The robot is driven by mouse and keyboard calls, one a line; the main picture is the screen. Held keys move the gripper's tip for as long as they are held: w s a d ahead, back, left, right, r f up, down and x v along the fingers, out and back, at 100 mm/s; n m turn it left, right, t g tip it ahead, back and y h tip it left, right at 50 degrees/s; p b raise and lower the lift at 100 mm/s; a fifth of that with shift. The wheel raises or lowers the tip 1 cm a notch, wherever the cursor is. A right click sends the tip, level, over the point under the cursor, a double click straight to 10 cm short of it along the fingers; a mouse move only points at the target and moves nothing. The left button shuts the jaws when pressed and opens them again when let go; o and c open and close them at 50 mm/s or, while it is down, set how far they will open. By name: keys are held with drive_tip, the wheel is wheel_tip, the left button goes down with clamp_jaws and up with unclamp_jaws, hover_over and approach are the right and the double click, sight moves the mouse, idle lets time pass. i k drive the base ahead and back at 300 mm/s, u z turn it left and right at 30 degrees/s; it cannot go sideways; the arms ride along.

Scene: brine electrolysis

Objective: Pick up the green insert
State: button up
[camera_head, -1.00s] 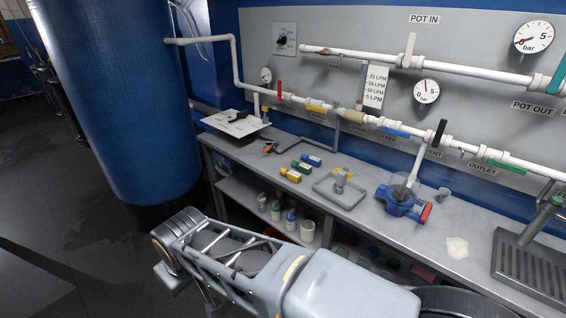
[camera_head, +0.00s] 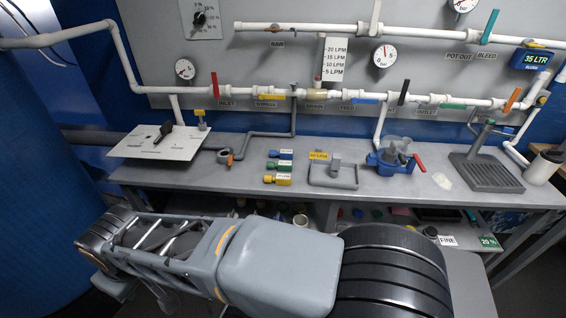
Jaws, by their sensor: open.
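The green insert (camera_head: 279,166) is a small block with a pale label, lying on the grey bench. It is the middle one of a short row, with a blue insert (camera_head: 280,154) just behind it and a yellow insert (camera_head: 277,179) just in front. Nothing covers it in this view. My arm crosses the foreground below the bench, but my gripper is not in view.
A grey tray (camera_head: 320,180) with a yellow-labelled part is right of the inserts. Further right stand a blue pump-like device (camera_head: 389,160) and a drain grate (camera_head: 490,178). A white plate (camera_head: 130,150) is at the left. White pipes (camera_head: 440,100) run along the wall behind.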

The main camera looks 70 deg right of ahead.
sight(282, 165)
drive_tip(key=z, duration=0.85)
drive_tip(key=i, duration=0.9)
drive_tip(key=z, duration=1.4)
drive_tip(key=i, duration=0.2)
